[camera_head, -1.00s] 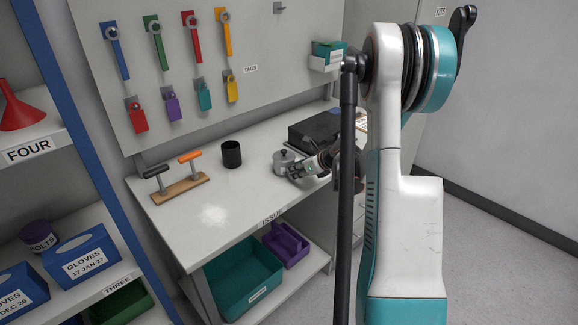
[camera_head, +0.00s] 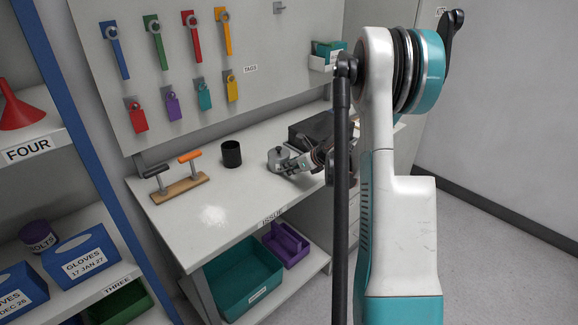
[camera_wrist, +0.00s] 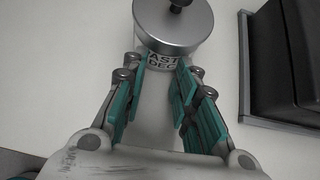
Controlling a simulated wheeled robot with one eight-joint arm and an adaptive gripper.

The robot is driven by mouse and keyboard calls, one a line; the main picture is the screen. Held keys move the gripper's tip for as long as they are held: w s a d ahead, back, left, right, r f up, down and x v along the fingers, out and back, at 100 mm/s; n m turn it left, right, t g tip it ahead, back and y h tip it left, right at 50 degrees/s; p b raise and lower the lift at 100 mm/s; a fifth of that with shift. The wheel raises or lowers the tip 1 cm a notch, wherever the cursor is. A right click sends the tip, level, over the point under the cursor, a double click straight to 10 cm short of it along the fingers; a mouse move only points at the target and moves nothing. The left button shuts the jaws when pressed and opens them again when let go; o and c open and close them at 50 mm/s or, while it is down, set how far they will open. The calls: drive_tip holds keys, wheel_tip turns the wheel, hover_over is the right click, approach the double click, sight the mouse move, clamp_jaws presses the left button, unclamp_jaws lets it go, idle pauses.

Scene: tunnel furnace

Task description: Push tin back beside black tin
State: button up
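The tin (camera_head: 277,159) has a silver lid with a dark knob and stands upright on the bench. It also shows in the wrist view (camera_wrist: 173,28), with a partly hidden label on its side. The black tin (camera_head: 231,155) stands to its left, with bare bench between them. My gripper (camera_head: 290,167) is low over the bench at the right side of the tin. In the wrist view my gripper (camera_wrist: 159,68) has its teal-padded fingers apart, with nothing between the pads. The tin is right at the fingertips; exact contact is hard to tell.
A dark box (camera_head: 312,130) stands behind and right of the tin; it also shows at the right in the wrist view (camera_wrist: 270,60). A wooden stand with black and orange handles (camera_head: 180,189) is at the bench's left. The bench front (camera_head: 225,212) is clear.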

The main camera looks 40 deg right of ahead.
sight(280, 151)
drive_tip(key=shift+w+a+b, duration=0.1)
drive_tip(key=shift+w+a, duration=0.15)
drive_tip(key=shift+w, duration=2.1)
drive_tip(key=shift+w+a+b, duration=0.15)
drive_tip(key=shift+w+a, duration=0.05)
drive_tip(key=shift+w, duration=2.15)
drive_tip(key=shift+w+a+b, duration=0.1)
drive_tip(key=shift+w+a, duration=0.15)
drive_tip(key=shift+w, duration=2.1)
drive_tip(key=shift+s+d+r, duration=0.1)
drive_tip(key=shift+s+r, duration=0.25)
drive_tip(key=shift+s, duration=0.65)
drive_tip(key=shift+s+d+r, duration=0.1)
drive_tip(key=shift+s+r, duration=0.2)
drive_tip(key=shift+s, duration=0.75)
drive_tip(key=shift+s+d+r, duration=0.1)
drive_tip(key=shift+s+r, duration=0.25)
drive_tip(key=shift+s, duration=0.65)
drive_tip(key=shift+a, duration=0.1)
